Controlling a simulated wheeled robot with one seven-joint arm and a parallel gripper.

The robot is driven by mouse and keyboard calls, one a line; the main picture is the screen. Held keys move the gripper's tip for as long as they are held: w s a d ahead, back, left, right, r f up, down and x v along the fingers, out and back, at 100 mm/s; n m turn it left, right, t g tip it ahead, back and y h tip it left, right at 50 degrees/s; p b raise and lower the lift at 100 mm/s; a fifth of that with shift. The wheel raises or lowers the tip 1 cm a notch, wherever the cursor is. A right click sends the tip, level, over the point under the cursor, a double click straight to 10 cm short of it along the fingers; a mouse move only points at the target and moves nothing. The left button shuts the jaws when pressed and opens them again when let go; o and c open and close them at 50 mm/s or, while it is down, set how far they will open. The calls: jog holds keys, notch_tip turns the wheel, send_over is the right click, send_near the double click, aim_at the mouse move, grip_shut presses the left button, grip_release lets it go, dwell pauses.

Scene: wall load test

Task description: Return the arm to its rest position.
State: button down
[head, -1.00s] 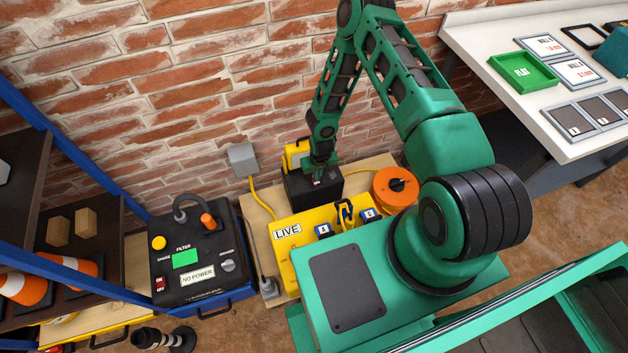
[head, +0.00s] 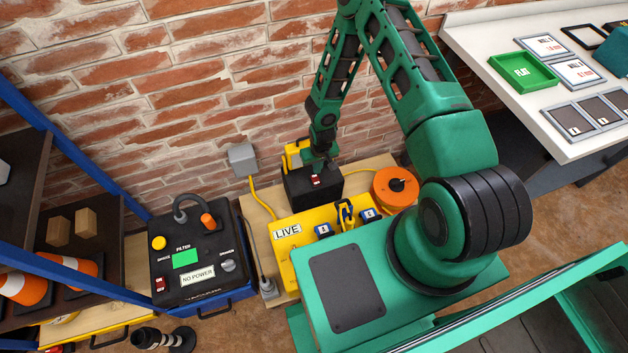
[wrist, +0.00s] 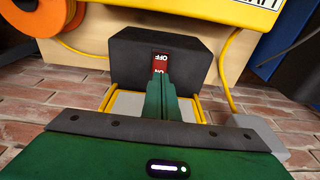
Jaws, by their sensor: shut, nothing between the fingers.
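My green arm (head: 420,75) reaches up from its base and folds down in front of the brick wall. My gripper (head: 322,156) is above the far side of a black box (head: 300,186). In the wrist view, my gripper (wrist: 161,88) shows as green fingers shut together, with nothing held. The fingertips overlap the lower edge of a red switch (wrist: 160,66) marked OFF and ON on the black box (wrist: 190,60). I cannot tell whether they touch it.
A yellow LIVE panel (head: 300,245) and an orange reel (head: 396,186) lie close to the box. A black FILTER unit (head: 192,250) and a shelf (head: 75,225) stand left. A grey wall socket (head: 243,157) is behind. A white bench (head: 485,55) stands right.

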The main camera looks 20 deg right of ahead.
dwell(0.3)
jog(key=w+d+r+h, duration=0.1)
jog(key=d+r, duration=0.4)
jog(key=r, duration=0.4)
jog(key=w+d+r, duration=0.1)
jog(key=d+r, duration=0.4)
jog(key=r, duration=0.4)
jog(key=s+d+r+m+g+h, duration=0.1)
jog(key=s+d+r, duration=0.2)
jog(key=r, duration=0.5)
jog(key=s+d+r+m, duration=0.15)
jog(key=d+r, duration=0.25)
jog(key=r, duration=0.4)
jog(key=s+d+r+m, duration=0.2)
jog(key=s+d+r, duration=0.1)
jog(key=s+r, duration=1.15)
jog(key=s+a+r+m+y, duration=0.1)
jog(key=s+r, duration=0.2)
jog(key=s, duration=0.4)
jog(key=s+a+r+m+y, duration=0.1)
jog(key=s+a+r, duration=0.1)
jog(key=s, duration=0.6)
jog(key=shift+r+g, duration=0.4)
jog(key=shift+r, duration=0.45)
jog(key=shift+s, duration=0.15)
